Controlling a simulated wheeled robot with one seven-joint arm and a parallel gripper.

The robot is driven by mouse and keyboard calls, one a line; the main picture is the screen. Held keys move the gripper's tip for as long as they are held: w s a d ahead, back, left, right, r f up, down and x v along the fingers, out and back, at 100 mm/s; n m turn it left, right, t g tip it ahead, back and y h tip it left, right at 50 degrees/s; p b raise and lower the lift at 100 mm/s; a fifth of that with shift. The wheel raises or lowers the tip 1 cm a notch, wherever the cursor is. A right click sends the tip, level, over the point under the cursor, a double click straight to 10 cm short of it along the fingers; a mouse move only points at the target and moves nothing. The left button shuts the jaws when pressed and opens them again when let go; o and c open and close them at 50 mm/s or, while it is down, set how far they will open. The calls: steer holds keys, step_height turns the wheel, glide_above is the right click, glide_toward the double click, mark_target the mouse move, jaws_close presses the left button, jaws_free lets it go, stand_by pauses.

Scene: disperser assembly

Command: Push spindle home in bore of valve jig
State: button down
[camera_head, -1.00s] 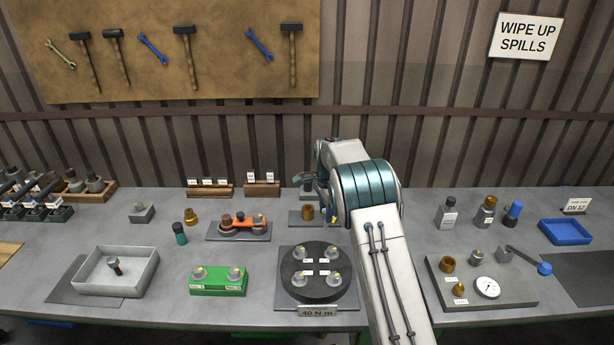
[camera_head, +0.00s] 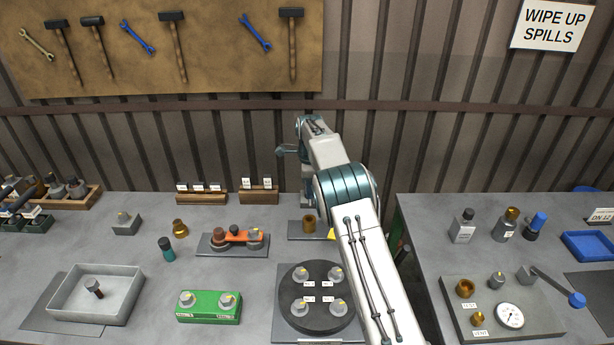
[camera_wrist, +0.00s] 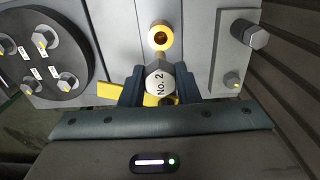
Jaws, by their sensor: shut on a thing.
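The spindle (camera_wrist: 157,80) has a grey hexagonal head marked "No. 2". In the wrist view my gripper (camera_wrist: 158,88) is shut on it, one dark finger on each side. A thin brass-coloured end shows beyond the head. The valve jig's brass, ring-shaped bore (camera_wrist: 161,37) is just beyond the spindle and appears open and empty. The jig also shows in the head view as a brass cylinder (camera_head: 308,224) on a grey plate, partly behind my arm. The spindle looks apart from the bore, and its height above it cannot be told. My fingertips are hidden in the head view.
A round black plate with several hex fittings (camera_head: 314,318) stands in front of the jig. A grey plate with a dark post and hex fitting (camera_wrist: 242,55) lies on its other side. A plate with an orange part (camera_head: 235,245) is to the left.

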steer(key=shift+w, duration=0.3)
steer(key=shift+d+r, duration=0.1)
steer(key=shift+d, duration=0.05)
steer(key=shift+s+a+r, duration=0.15)
steer(key=shift+s+a, duration=0.1)
steer(key=shift+s, duration=0.1)
steer(key=shift+w+a, duration=0.1)
steer(key=shift+a, duration=0.1)
steer(key=shift+d+f+b, duration=0.1)
steer(key=shift+f+b, duration=1.35)
steer(key=shift+f, duration=1.55)
steer(key=shift+f+b, duration=1.4)
steer(key=shift+f, duration=1.4)
steer(key=c, duration=1)
jaws_free()
step_height(320, 180, up, 14)
steer(key=shift+f+b, duration=0.1)
steer(key=shift+b, duration=0.55)
